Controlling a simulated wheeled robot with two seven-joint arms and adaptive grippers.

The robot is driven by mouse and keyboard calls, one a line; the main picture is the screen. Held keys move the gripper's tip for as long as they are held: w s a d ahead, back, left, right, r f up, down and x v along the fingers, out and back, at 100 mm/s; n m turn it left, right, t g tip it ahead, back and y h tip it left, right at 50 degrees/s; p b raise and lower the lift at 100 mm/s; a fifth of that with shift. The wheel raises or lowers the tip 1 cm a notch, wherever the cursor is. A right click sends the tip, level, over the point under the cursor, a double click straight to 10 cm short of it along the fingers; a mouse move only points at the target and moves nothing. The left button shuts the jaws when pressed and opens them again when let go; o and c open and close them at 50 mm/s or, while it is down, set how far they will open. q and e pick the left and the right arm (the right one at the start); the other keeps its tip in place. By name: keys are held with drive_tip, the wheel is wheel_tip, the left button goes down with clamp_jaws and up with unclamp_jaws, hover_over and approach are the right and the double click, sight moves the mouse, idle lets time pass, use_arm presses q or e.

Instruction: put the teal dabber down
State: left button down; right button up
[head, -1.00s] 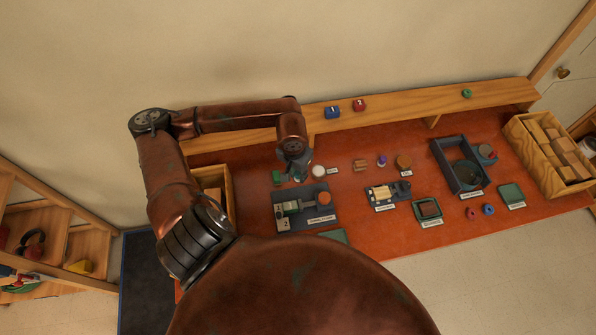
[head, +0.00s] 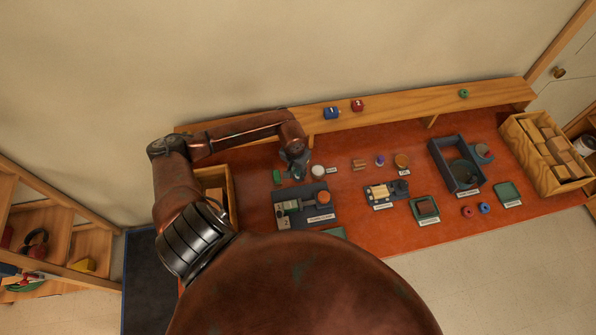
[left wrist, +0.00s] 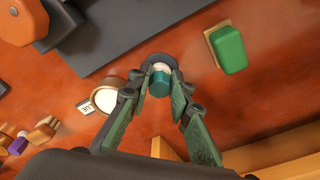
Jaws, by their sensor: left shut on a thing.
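My left gripper (head: 298,172) is over the back left of the red-orange worktop (head: 350,215). In the left wrist view (left wrist: 160,92) its fingers are shut on the teal dabber (left wrist: 160,84), which has a pale band and a dark round part at its far end. I cannot tell whether the dabber touches the worktop. In the head view the gripper largely hides the dabber. My right gripper is not in view.
A white round pot (head: 318,172) stands close right of the gripper, and a green block (head: 277,177) on its left. A dark tray (head: 329,211) lies in front. A wooden ledge (head: 390,112) runs behind; a wooden crate (head: 232,200) stands at left.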

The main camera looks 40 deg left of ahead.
use_arm(q)
drive_tip(key=shift+f, duration=0.15)
drive_tip(key=c, duration=1.9)
unclamp_jaws()
drive_tip(key=shift+o, duration=0.7)
drive_tip(key=shift+r, duration=0.2)
wheel_tip(320, 180, up, 12)
drive_tip(key=s+b, duration=0.1)
drive_tip(key=b, duration=0.1)
drive_tip(key=shift+s, duration=0.2)
